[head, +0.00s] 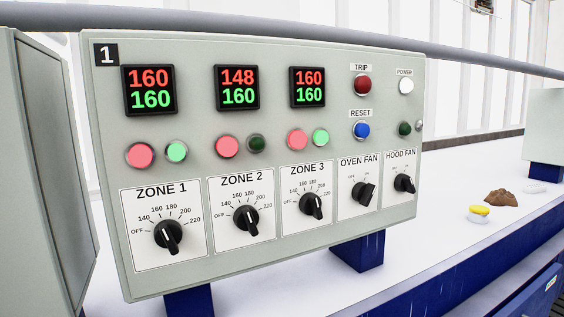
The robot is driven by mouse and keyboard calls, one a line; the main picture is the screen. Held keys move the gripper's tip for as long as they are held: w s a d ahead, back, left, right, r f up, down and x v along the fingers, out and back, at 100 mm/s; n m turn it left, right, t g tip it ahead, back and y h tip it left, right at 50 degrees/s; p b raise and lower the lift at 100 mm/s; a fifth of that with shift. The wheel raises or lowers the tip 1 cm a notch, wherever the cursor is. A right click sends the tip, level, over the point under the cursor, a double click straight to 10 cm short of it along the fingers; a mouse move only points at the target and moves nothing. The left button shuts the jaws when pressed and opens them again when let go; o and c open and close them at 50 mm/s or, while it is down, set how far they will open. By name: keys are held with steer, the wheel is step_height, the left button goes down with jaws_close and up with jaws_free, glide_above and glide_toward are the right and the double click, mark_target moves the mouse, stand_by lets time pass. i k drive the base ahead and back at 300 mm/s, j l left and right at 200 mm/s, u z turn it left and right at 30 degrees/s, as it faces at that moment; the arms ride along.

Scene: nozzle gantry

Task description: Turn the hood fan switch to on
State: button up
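The hood fan switch (404,184) is a black rotary knob at the right end of the grey control panel (260,110), under the label HOOD FAN. Its small position marks are too small to read surely, so I cannot tell its setting. The oven fan switch (364,193), a similar black knob, is just to its left, with its handle tilted. My gripper is not in view.
Three zone knobs, the leftmost ZONE 1 (168,236), line the panel's lower part. A grey cabinet (45,160) stands close at left. A yellow-topped item (479,210) and a brown lump (501,197) lie on the white surface at right.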

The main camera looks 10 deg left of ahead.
mark_target(403, 182)
steer(key=i+l, duration=0.7)
steer(key=i+z, duration=0.05)
